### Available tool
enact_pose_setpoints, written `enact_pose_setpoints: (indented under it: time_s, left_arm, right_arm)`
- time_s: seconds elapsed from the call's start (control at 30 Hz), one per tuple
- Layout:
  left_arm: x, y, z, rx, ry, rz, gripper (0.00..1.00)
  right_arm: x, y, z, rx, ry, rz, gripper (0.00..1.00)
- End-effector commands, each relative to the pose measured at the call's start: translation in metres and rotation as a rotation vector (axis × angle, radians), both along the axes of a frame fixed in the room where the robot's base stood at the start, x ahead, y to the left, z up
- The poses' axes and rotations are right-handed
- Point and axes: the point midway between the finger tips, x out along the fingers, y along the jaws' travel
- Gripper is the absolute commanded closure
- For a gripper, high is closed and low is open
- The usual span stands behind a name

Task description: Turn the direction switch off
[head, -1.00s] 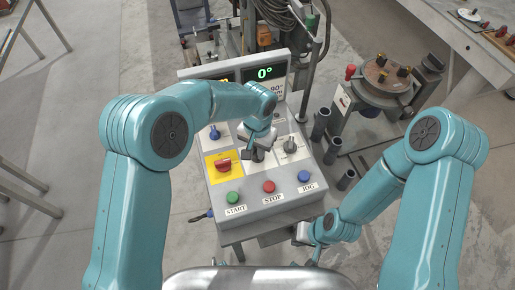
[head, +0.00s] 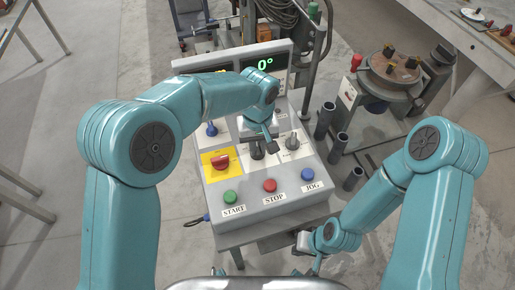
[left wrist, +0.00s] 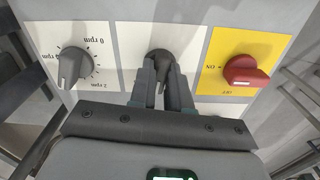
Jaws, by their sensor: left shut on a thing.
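The direction switch is a dark knob on a white plate in the middle of the sloped control panel. In the left wrist view the knob (left wrist: 161,62) stands between the fingers of my left gripper (left wrist: 163,85), which is shut on it. In the head view the knob (head: 257,151) shows just below my left gripper (head: 267,142), partly hidden by it. The knob's label is hidden or unreadable. My right gripper (head: 312,262) hangs low at the panel's front right, away from the switch; its fingers are not clear.
The red power switch (head: 222,161) on yellow lies left of the direction switch; the speed knob (head: 292,143) lies right. Green (head: 230,197), red (head: 269,185) and blue (head: 307,174) buttons line the front. The display (head: 264,64) reads 0°. A round positioner table (head: 393,68) stands right.

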Motion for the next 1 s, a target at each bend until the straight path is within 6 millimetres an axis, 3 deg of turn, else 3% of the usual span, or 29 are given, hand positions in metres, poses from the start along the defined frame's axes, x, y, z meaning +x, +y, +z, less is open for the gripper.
enact_pose_setpoints:
  time_s: [0.33, 0.83, 0.87, 0.9, 1.0]
  left_arm:
    - [0.0023, 0.0003, -0.0012, -0.002, -0.006, 0.122, 1.0]
    - [0.0025, 0.001, -0.0005, -0.001, -0.006, 0.138, 1.0]
    - [0.0024, 0.0012, -0.0005, -0.001, -0.006, 0.138, 0.73]
    - [0.0022, 0.0012, -0.0005, 0.0, -0.006, 0.138, 0.6]
    - [0.0016, 0.001, -0.0004, -0.001, -0.004, 0.137, 0.57]
  right_arm:
    - [0.0001, 0.0, -0.0092, 0.0, 0.0, 0.0, 1.0]
    - [0.0, -0.0001, -0.0096, 0.0, 0.0, 0.0, 1.0]
    - [0.0, -0.0001, -0.0096, 0.0, 0.0, 0.0, 1.0]
    - [0.0001, 0.0, -0.0096, 0.0, 0.0, 0.0, 1.0]
    - [0.0, 0.0, -0.0095, 0.0, 0.0, 0.0, 1.0]
